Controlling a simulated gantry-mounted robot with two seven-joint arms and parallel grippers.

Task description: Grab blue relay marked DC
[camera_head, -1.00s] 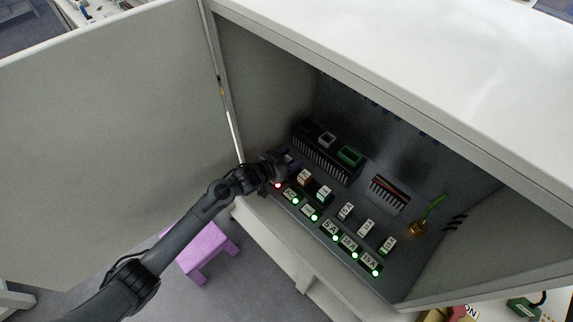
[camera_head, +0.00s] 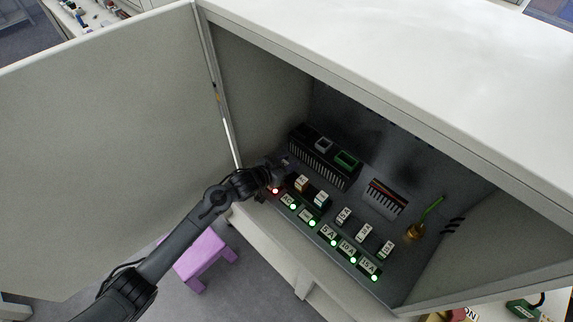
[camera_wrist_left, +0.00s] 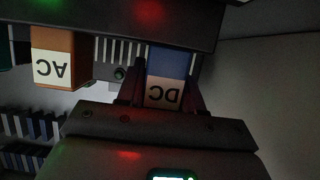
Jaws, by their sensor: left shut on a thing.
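The blue relay marked DC (camera_wrist_left: 166,90) shows upside down in the left wrist view, between the fingers of my left gripper (camera_wrist_left: 160,98). The gripper is shut on it. In the head view my left gripper (camera_head: 280,168) is inside the cabinet at the left end of the relay row, and hides the relay there. An orange relay marked AC (camera_wrist_left: 52,70) stands beside it, and also shows in the head view (camera_head: 301,184). I cannot tell whether the DC relay is still seated. My right gripper is not in view.
Several labelled modules, such as one marked 5A (camera_head: 328,231), line the front with green lights; a red light (camera_head: 276,190) glows by my gripper. A black finned block (camera_head: 318,160) stands behind. The open cabinet door (camera_head: 110,150) is at left. A purple stool (camera_head: 200,255) stands below.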

